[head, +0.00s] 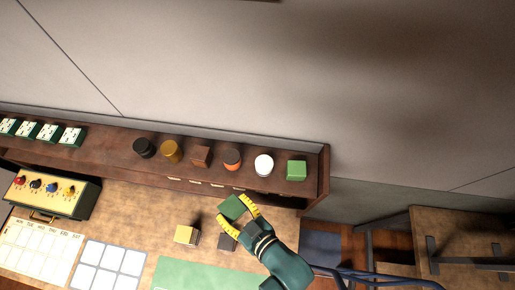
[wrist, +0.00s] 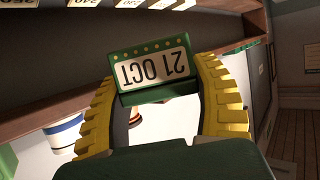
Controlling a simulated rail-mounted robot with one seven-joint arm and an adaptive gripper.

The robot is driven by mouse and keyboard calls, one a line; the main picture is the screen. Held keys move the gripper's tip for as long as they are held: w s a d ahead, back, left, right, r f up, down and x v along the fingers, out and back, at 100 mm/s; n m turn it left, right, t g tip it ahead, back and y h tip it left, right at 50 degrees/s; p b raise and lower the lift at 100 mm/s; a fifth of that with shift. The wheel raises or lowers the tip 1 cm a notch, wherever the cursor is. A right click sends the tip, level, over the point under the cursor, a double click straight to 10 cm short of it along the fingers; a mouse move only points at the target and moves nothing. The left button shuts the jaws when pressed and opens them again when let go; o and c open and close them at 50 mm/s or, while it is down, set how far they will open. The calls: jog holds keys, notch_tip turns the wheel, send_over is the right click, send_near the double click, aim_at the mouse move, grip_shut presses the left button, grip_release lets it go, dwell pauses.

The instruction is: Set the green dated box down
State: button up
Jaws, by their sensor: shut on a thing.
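The green dated box (head: 232,207) is held between the yellow fingers of my gripper (head: 238,216), over the desk in front of the shelf. In the wrist view the box (wrist: 152,68) shows a white label reading "21 OCT", upside down, with a row of yellow dots. My gripper (wrist: 155,95) is shut on it there, with one finger on each side. The head view does not clearly show any gap between the box and the desk.
A dark wooden shelf (head: 110,155) behind holds several items, among them a white cylinder (head: 264,165) and another green box (head: 296,170). A yellowish cube (head: 187,235) and a dark cube (head: 227,242) are near my gripper. A green mat (head: 200,275) and a white grid sheet (head: 108,267) lie in front.

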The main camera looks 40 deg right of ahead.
jog(key=s+f+n+g+y+b, duration=0.2)
jog(key=s+f+n+y+b, duration=0.1)
jog(key=f, duration=0.7)
jog(key=s+d+f+n+g+y+b, duration=0.1)
jog(key=s+f+n+g+y+b, duration=0.2)
jog(key=f+b, duration=0.5)
jog(key=s+f+n+g+y+b, duration=0.2)
jog(key=s+f+n+y+b, duration=0.3)
jog(key=f, duration=0.8)
jog(key=shift+s+d+f+n+g+b, duration=0.15)
jog(key=shift+s+n+b, duration=0.1)
jog(key=shift+s, duration=0.25)
jog(key=shift+s+d+r+n+g+b, duration=0.15)
jog(key=shift+s+b, duration=0.1)
jog(key=shift+s, duration=0.25)
jog(key=shift+s+d+f+n+b, duration=0.15)
jog(key=shift+s+n+b, duration=0.1)
jog(key=shift+s, duration=0.25)
jog(key=shift+f, duration=0.3)
jog(key=shift+a+f+b, duration=0.1)
jog(key=shift+b, duration=0.25)
